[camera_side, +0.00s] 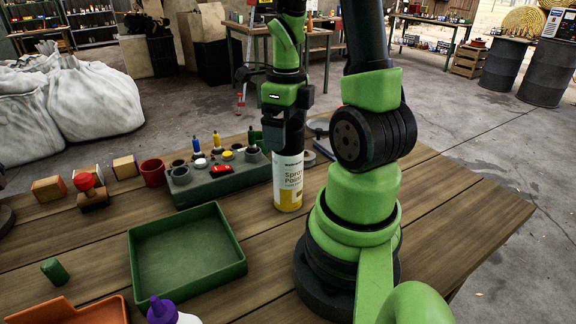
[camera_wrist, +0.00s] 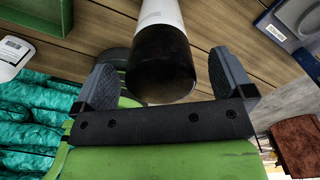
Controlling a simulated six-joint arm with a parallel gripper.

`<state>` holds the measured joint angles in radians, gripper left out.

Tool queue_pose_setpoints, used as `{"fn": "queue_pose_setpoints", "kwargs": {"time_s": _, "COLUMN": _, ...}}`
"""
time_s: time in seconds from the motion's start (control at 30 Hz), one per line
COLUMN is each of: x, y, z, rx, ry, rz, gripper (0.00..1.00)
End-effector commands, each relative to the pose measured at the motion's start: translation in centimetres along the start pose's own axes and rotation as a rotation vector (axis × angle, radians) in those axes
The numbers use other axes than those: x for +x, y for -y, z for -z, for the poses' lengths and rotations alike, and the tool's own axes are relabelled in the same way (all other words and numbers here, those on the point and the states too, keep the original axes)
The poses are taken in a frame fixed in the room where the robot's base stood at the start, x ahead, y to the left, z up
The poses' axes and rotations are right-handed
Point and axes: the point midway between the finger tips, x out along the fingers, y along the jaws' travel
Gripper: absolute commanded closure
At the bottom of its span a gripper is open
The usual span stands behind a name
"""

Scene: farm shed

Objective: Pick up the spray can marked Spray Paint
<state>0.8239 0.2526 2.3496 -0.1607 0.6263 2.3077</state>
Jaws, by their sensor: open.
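The spray can (camera_side: 288,184), with a white and yellow label reading Spray Paint, stands upright on the wooden table beside the grey organizer. My gripper (camera_side: 279,140) is above it, pointing down, and hides its top in the side view. In the wrist view the can's black cap (camera_wrist: 163,68) and white body lie between the two dark fingers of my gripper (camera_wrist: 163,74). The fingers are open, with a visible gap on each side of the cap.
The grey organizer (camera_side: 213,187) with small bottles and a red toy car is left of the can. A green tray (camera_side: 187,281), a red cup (camera_side: 153,172) and wooden blocks (camera_side: 48,189) are further left. The right side of the table is mostly clear.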

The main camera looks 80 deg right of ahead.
Motion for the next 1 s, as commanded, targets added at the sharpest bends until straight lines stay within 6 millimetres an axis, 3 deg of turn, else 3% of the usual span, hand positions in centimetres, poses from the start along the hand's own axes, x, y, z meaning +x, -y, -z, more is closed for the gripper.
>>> {"fn": "queue_pose_setpoints", "kwargs": {"time_s": 0.2, "x": 2.4, "y": 0.0, "z": 0.0, "rx": -0.001, "ry": -0.003, "rz": -0.002, "gripper": 0.01}}
{"fn": "queue_pose_setpoints", "kwargs": {"time_s": 0.47, "x": 2.6, "y": 0.0, "z": -0.1, "rx": -0.001, "ry": 0.001, "rz": 0.001, "gripper": 0.01}}
{"fn": "queue_pose_setpoints", "kwargs": {"time_s": 0.83, "x": 2.6, "y": 0.0, "z": -0.1, "rx": -0.001, "ry": 0.001, "rz": 0.001, "gripper": 0.84}}
{"fn": "queue_pose_setpoints", "kwargs": {"time_s": 1.0, "x": 2.6, "y": 0.0, "z": -0.1, "rx": -0.001, "ry": 0.002, "rz": 0.001, "gripper": 0.86}}
